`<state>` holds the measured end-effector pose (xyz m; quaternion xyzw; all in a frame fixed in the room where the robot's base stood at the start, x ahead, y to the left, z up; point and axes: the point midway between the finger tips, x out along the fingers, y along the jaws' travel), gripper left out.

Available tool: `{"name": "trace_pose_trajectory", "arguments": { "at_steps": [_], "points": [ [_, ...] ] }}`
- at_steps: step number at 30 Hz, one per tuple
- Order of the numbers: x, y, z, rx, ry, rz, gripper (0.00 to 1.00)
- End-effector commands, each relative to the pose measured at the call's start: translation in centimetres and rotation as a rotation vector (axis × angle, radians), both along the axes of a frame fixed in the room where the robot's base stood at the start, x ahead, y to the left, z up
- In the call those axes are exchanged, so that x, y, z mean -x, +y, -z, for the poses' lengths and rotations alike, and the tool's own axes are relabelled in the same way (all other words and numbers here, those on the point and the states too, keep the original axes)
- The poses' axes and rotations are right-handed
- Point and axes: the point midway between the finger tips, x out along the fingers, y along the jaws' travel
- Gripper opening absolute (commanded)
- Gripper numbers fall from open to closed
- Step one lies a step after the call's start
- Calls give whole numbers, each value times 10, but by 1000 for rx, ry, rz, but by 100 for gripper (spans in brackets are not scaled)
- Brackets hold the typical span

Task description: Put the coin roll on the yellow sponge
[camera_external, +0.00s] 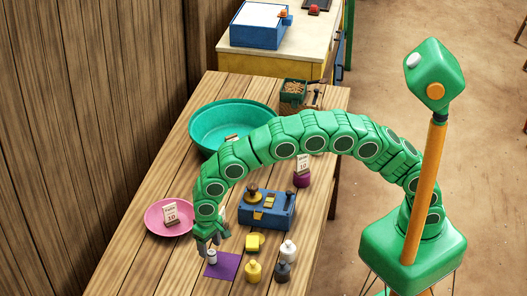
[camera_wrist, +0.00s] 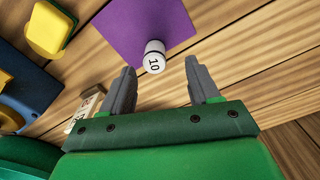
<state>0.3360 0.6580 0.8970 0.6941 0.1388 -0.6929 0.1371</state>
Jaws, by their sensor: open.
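A small white cylinder marked 10, which looks like the coin roll (camera_external: 212,257), is at the edge of a purple square mat. It also shows in the wrist view (camera_wrist: 154,57). My gripper (camera_external: 210,244) is open just above it; in the wrist view the two fingertips (camera_wrist: 160,66) are apart, with the roll between and just beyond them. I cannot tell its exact height above the roll. The yellow sponge (camera_external: 254,242), yellow with a green underside, lies on the table to the right of the mat; it shows at top left of the wrist view (camera_wrist: 50,28).
The purple mat (camera_external: 229,266) lies under the roll. Yellow, dark and white weights (camera_external: 283,271) stand right of it. A blue balance box (camera_external: 270,213) is behind the sponge. A pink bowl (camera_external: 155,220) with a card marked 10 and a teal basin (camera_external: 205,135) stand further back.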

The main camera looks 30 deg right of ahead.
Motion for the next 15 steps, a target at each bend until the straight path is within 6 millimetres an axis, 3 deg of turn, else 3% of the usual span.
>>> {"name": "trace_pose_trajectory", "arguments": {
  "at_steps": [8,15],
  "points": [
    [0,-3,19,4,2,0,61],
    [-2,-7,51,6,3,-1,61]
  ]
}}
